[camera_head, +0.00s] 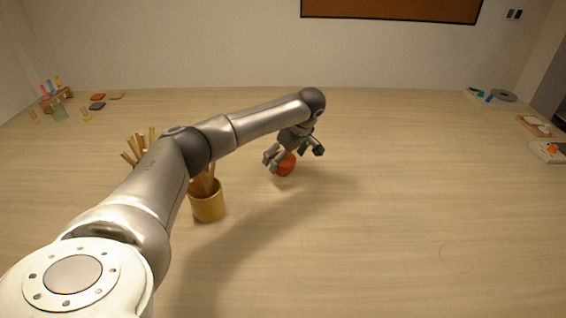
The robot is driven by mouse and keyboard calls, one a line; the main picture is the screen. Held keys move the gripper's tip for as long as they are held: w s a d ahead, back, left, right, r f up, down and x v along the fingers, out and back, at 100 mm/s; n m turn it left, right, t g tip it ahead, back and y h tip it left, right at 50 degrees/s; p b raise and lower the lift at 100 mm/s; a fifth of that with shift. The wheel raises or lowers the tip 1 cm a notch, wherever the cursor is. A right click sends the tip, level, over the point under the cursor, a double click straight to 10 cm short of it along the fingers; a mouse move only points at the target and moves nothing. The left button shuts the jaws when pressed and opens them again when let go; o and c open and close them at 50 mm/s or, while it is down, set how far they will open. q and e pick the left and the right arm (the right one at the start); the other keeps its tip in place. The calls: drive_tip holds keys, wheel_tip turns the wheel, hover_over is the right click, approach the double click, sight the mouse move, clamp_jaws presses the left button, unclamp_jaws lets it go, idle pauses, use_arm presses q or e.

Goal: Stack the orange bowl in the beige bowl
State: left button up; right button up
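An orange bowl (287,167) sits on the table near the middle of the head view, partly covered by gripper fingers. My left gripper (292,154) points down right at the bowl, with its fingers spread apart. One finger overlaps the bowl's left side in the picture, and another is to its right. I cannot tell whether they touch it. I cannot make out a beige bowl; my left arm covers part of the table. My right gripper is not in view.
A tan cup (207,206) with wooden sticks stands left of the bowl, partly behind my arm. More sticks (139,146) show behind the arm. Items on trays (534,126) line the right edge. The table's front right is clear.

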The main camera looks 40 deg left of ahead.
use_arm(q)
drive_tip(key=shift+x, duration=0.9)
drive_tip(key=shift+c, duration=0.3)
drive_tip(key=c, duration=1.2)
drive_tip(key=shift+o, duration=0.2)
drive_tip(key=shift+r, duration=0.15)
